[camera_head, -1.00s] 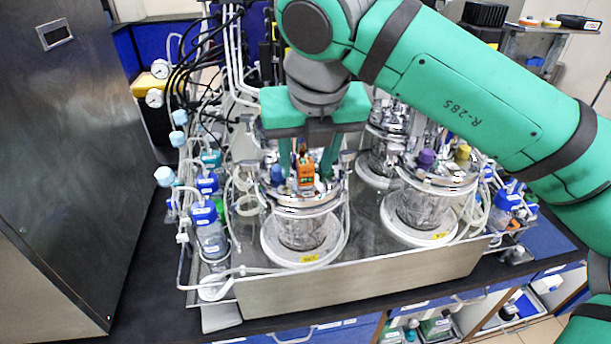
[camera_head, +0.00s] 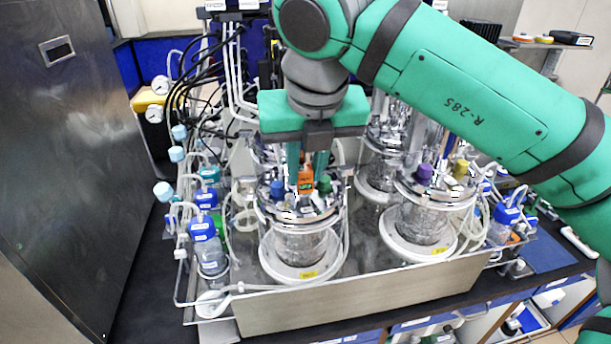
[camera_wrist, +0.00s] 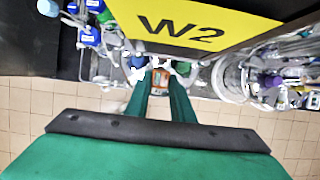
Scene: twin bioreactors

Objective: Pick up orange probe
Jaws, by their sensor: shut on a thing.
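The orange probe (camera_head: 306,181) stands upright in the lid of the front left glass vessel (camera_head: 301,243). My gripper (camera_head: 307,172) points down over this vessel, its two green fingers shut on the probe from both sides. In the wrist view the orange probe (camera_wrist: 160,78) shows between the fingertips (camera_wrist: 160,84). The probe's lower part is hidden in the lid. Blue and green caps (camera_head: 324,184) sit close beside it on the same lid.
A second vessel (camera_head: 418,220) with purple and yellow caps stands to the right. Blue-capped bottles (camera_head: 208,247) and tubing crowd the left. A yellow W2 sign (camera_wrist: 195,22) fills the upper wrist view. A steel cabinet (camera_head: 60,180) stands at far left.

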